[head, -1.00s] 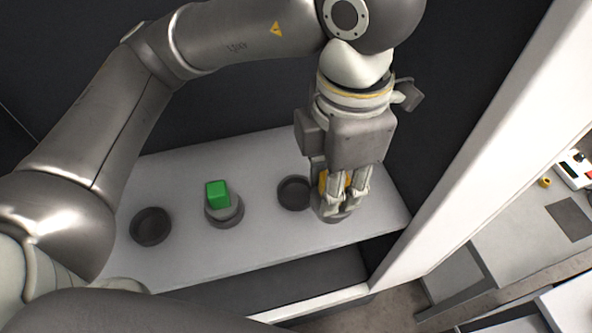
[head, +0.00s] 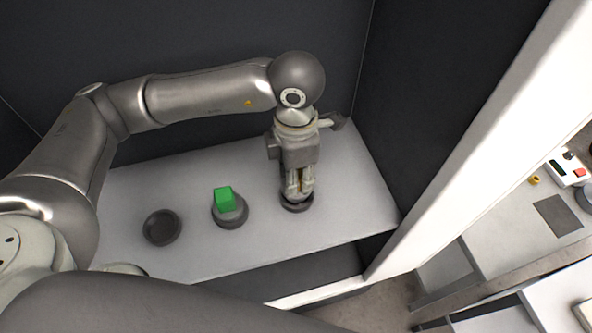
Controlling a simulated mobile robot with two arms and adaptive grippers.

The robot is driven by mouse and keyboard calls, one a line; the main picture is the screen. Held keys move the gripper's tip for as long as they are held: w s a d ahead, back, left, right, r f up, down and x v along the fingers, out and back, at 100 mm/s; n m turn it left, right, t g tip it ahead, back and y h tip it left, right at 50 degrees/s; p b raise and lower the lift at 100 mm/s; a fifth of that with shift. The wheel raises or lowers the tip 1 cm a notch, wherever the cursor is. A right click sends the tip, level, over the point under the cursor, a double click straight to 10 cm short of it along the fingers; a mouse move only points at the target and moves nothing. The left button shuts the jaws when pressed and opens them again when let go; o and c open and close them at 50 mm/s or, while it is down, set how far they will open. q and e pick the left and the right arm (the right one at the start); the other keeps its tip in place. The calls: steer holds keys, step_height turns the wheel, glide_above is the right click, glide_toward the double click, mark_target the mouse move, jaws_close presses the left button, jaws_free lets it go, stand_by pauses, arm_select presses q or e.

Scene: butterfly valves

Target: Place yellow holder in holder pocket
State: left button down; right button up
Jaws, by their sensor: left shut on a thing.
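The yellow holder (head: 300,181) shows only as a thin yellow strip between the fingers of my left gripper (head: 299,190). The gripper points down and is shut on it. The fingers hide most of the holder. Directly under them is a dark round holder pocket (head: 296,207) on the grey shelf. The holder is over or in this pocket; I cannot tell whether its base sits fully down. My right gripper is not in view.
A green block on a round grey base (head: 224,197) stands left of the gripper. An empty dark round pocket (head: 162,227) is further left. A white post (head: 470,140) rises right of the shelf (head: 350,200). A bench with a small control box (head: 567,170) is beyond it.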

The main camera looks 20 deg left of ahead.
arm_select(q)
steer(key=shift+f, duration=0.5)
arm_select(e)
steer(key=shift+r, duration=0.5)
arm_select(q)
steer(key=shift+f, duration=0.1)
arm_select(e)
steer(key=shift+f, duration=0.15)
arm_select(q)
steer(key=shift+f, duration=0.1)
steer(key=c, duration=1.1)
jaws_free()
